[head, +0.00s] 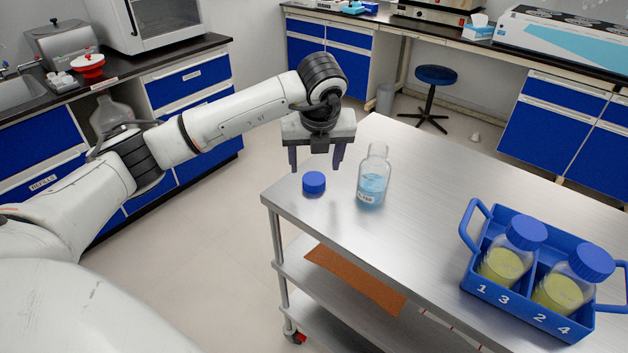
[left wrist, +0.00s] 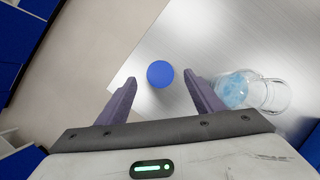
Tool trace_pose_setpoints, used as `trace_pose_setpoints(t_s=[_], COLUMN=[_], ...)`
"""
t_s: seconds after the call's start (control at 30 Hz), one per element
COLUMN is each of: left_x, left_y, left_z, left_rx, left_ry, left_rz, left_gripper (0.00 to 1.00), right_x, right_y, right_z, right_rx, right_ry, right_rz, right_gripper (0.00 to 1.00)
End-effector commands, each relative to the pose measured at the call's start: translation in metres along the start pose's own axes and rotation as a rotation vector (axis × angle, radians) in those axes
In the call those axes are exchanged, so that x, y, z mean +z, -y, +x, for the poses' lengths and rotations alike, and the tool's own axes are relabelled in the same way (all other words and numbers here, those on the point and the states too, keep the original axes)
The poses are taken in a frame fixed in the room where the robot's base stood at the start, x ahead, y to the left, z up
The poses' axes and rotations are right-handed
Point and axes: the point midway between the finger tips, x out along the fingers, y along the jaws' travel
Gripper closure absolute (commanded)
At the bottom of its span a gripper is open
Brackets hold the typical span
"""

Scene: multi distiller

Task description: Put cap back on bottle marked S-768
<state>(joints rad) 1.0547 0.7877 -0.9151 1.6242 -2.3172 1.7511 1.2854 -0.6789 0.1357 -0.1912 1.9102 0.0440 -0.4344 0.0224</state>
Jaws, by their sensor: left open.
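A blue cap (head: 314,183) lies on the steel cart top near its left corner. In the left wrist view the cap (left wrist: 160,74) sits between and beyond my fingertips. An uncapped clear bottle (head: 373,180) with light blue liquid stands upright just right of the cap; its label is too small to read surely. The bottle (left wrist: 240,90) also shows right of my fingers in the left wrist view. My left gripper (head: 316,165) is open and empty, pointing down above the cap and apart from it. My right gripper is not in view.
A blue carrier (head: 483,290) holds two blue-capped bottles (head: 505,260) (head: 563,285) of yellow liquid at the right of the cart. The steel cart top (head: 440,190) is clear between the clear bottle and the carrier. The cart's left edge is close to the cap.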

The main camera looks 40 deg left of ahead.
Motion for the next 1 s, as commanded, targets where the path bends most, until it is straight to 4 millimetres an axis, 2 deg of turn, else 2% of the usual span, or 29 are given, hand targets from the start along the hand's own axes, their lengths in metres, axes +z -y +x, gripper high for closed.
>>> trace_pose_setpoints(t_s=[0.13, 0.4, 0.8, 0.87, 1.0], left_x=[-0.003, -0.008, -0.008, -0.008, -0.007], left_y=[-0.001, -0.001, -0.001, -0.001, -0.001], left_z=[0.010, 0.047, 0.052, 0.052, 0.052], left_rx=[0.003, 0.002, 0.000, 0.000, 0.000], left_ry=[-0.003, -0.003, 0.000, 0.000, 0.000], left_rz=[0.000, -0.001, 0.000, 0.000, 0.000], left_gripper=[0.39, 0.39, 0.39, 0.48, 0.71], right_x=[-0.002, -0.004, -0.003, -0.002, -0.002], right_y=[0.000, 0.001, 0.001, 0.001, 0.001], right_z=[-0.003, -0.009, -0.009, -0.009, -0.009], right_rx=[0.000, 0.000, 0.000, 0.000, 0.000], right_ry=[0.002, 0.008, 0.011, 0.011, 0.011], right_rz=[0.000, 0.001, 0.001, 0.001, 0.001], right_gripper=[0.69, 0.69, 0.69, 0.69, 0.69])
